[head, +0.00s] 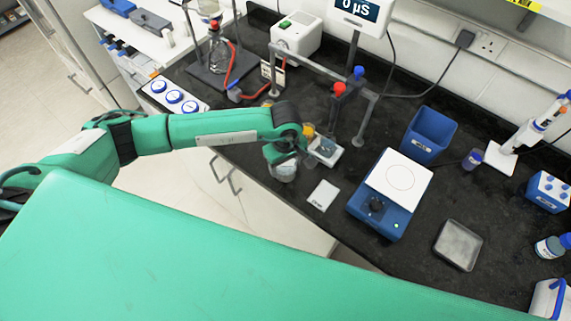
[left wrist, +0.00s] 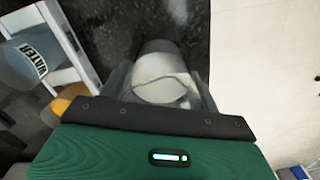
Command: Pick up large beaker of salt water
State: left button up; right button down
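The large beaker (head: 284,172) is clear glass with pale contents, near the front edge of the dark bench. In the left wrist view the beaker (left wrist: 163,78) sits between my fingers, which close against both its sides. My left gripper (head: 285,158) reaches it from above in the head view and hides its upper part; the fingers also show in the left wrist view (left wrist: 162,92). I cannot tell whether its base touches the bench. My right gripper is in neither view.
A labelled vessel on a white stand (head: 325,150) and an orange-yellow object (head: 308,131) are close beside the gripper. A white card (head: 323,195) and a blue balance (head: 378,221) are to the right. The metal frame (head: 325,72) stands behind. Bare bench lies between balance and square tray (head: 458,245).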

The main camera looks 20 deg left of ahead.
pick_arm(q)
jog(key=c, duration=0.3)
jog(key=shift+r, duration=0.1)
